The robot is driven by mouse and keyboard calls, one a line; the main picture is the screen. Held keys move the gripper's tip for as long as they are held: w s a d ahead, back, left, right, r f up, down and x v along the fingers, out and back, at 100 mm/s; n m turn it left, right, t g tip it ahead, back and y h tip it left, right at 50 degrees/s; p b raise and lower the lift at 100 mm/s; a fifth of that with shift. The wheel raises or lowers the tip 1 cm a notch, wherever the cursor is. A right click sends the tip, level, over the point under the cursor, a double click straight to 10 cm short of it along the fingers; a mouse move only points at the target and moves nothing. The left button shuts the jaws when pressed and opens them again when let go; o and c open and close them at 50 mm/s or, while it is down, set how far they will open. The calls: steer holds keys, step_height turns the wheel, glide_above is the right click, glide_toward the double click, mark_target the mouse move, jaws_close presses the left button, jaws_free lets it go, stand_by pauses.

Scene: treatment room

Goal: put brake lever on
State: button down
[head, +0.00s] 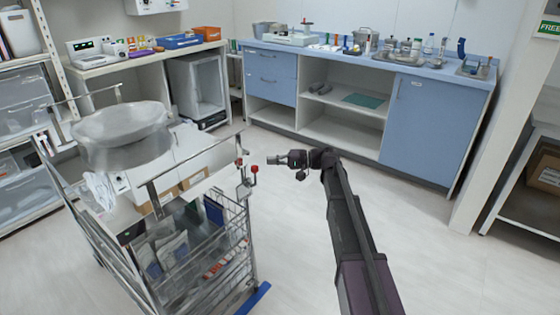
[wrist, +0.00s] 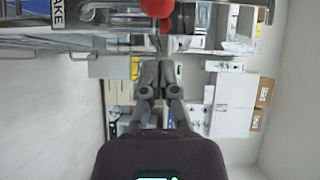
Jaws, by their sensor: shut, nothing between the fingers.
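The brake lever (head: 254,171) has a red knob and stands at the right end of the wire cart (head: 222,243). A second, smaller red knob (head: 239,162) shows beside it. In the wrist view a large red knob (wrist: 157,8) is cut by the top edge, with more red just below it. A label (wrist: 58,14) reading "AKE" is at the top left. My gripper (head: 272,158) is shut and empty, pointing left toward the cart, just right of the knobs. In the wrist view its fingertips (wrist: 158,66) are together below the red knob, apart from it in the picture.
A blue counter (head: 350,62) with cupboards runs along the back. The floor right of the cart is clear.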

steer(key=shift+s+a+f, duration=0.15)
steer(key=shift+s+a, duration=1.05)
steer(key=shift+s, duration=0.05)
